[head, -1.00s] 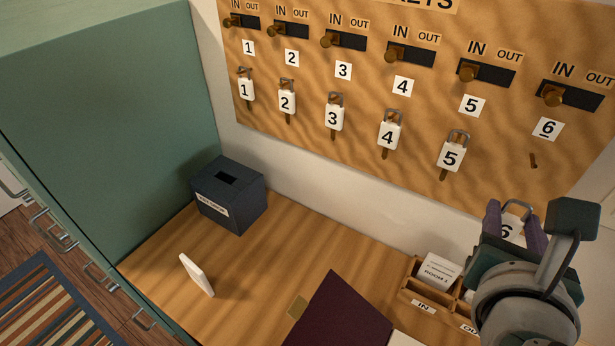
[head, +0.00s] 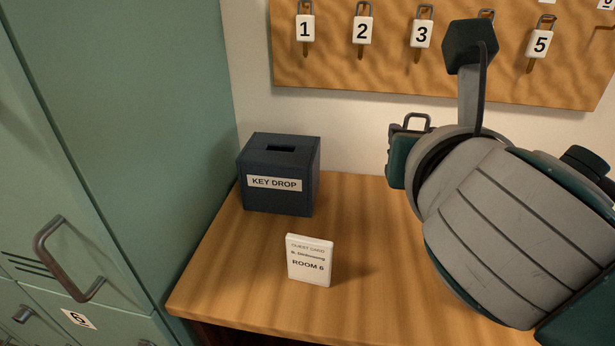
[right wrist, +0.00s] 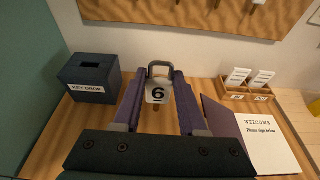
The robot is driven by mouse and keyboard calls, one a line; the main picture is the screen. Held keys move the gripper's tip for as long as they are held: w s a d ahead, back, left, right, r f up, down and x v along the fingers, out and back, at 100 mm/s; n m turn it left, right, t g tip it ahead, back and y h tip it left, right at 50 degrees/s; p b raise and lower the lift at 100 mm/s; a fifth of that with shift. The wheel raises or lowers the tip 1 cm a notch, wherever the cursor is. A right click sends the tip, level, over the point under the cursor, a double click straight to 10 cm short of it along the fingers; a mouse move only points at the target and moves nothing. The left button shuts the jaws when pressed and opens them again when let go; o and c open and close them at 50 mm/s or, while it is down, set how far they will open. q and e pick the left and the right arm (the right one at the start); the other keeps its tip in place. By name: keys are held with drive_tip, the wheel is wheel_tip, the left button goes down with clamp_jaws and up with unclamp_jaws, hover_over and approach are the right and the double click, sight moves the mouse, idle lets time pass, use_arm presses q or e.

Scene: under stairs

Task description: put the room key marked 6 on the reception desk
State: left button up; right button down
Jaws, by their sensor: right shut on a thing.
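The room key marked 6 (right wrist: 158,92) has a white tag and a metal loop. In the right wrist view it sits between the purple fingers of my right gripper (right wrist: 156,96), which is shut on it. In the head view only the key's metal loop (head: 417,122) shows above my right gripper (head: 402,128); my own arm hides the tag. The gripper is over the wooden reception desk (head: 235,285), right of the key drop box. My left gripper is in neither view.
A dark KEY DROP box (head: 280,175) stands at the desk's back left. A white ROOM 6 guest card (head: 310,260) stands in front of it. The key board (head: 390,65) hangs behind. An open WELCOME book (right wrist: 262,140) and a card tray (right wrist: 248,92) lie at right. Green lockers (head: 110,120) border the left.

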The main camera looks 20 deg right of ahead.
drive_tip(key=shift+f+b, duration=3.9)
drive_tip(key=shift+f, duration=6.05)
drive_tip(key=shift+f, duration=0.2)
drive_tip(key=shift+c, duration=2.3)
unclamp_jaws()
drive_tip(key=shift+r, duration=0.1)
